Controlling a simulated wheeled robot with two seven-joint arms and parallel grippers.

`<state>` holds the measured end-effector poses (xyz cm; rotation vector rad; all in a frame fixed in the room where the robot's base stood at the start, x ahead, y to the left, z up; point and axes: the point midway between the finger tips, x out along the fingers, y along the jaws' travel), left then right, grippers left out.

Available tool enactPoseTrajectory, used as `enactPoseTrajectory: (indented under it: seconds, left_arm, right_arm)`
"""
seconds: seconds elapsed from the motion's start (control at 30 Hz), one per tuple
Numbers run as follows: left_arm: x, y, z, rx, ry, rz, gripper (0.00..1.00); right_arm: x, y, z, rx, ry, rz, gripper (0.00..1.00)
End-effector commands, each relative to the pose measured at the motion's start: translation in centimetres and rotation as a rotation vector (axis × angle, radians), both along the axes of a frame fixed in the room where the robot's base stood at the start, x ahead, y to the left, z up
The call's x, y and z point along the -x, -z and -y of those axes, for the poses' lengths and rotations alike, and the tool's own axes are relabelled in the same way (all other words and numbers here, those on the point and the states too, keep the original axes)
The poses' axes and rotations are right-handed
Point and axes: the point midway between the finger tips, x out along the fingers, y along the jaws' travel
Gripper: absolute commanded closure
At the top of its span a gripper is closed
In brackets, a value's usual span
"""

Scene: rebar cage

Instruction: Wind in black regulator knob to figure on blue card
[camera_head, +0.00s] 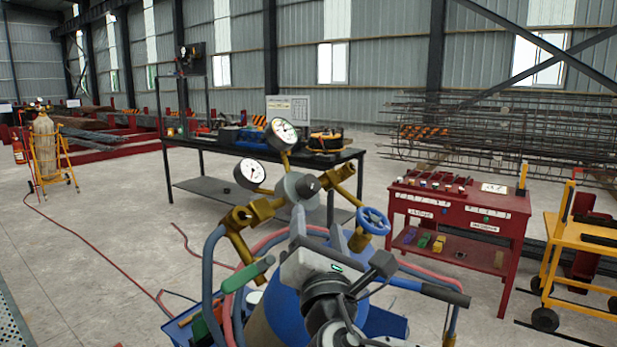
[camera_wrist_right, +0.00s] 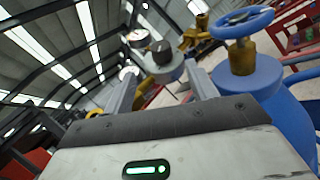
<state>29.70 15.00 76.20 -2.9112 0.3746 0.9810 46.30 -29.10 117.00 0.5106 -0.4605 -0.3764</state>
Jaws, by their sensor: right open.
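The black regulator knob (camera_head: 312,185) sits on the round grey bonnet (camera_head: 296,187) of a brass regulator, above the blue cylinder. Two white dial gauges (camera_head: 284,131) (camera_head: 250,172) stand on the regulator. My right gripper (camera_head: 325,219) is open just in front of the knob, its fingers pointing towards it. In the right wrist view the knob (camera_wrist_right: 160,49) shows beyond and between the two spread fingers (camera_wrist_right: 161,70), apart from them. The dial figures are too small to read. I cannot make out a blue card. My left gripper is not in view.
A blue handwheel (camera_head: 373,220) stands close right of my right gripper. A black workbench (camera_head: 345,157) is behind; a red table (camera_head: 510,217) and yellow cart (camera_head: 585,240) stand right.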

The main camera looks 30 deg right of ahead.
Motion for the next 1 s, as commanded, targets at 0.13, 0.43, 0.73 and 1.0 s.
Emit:
enactPoseTrajectory:
  seconds: [0.13, 0.43, 0.73, 1.0]
  left_arm:
    - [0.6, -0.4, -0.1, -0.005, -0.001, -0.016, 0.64]
    - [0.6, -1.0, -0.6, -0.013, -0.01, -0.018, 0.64]
    - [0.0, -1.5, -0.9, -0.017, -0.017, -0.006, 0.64]
    - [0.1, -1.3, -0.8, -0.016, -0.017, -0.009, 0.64]
  right_arm:
    - [-2.8, -1.6, 1.7, 0.002, 0.006, 0.002, 0.43]
    - [-7.9, -3.4, 4.4, 0.0, 0.005, 0.0, 0.43]
    - [-10.2, -4.0, 5.6, -0.002, 0.001, 0.0, 0.43]
    - [-10.3, -4.0, 5.7, -0.002, 0.001, -0.001, 0.43]
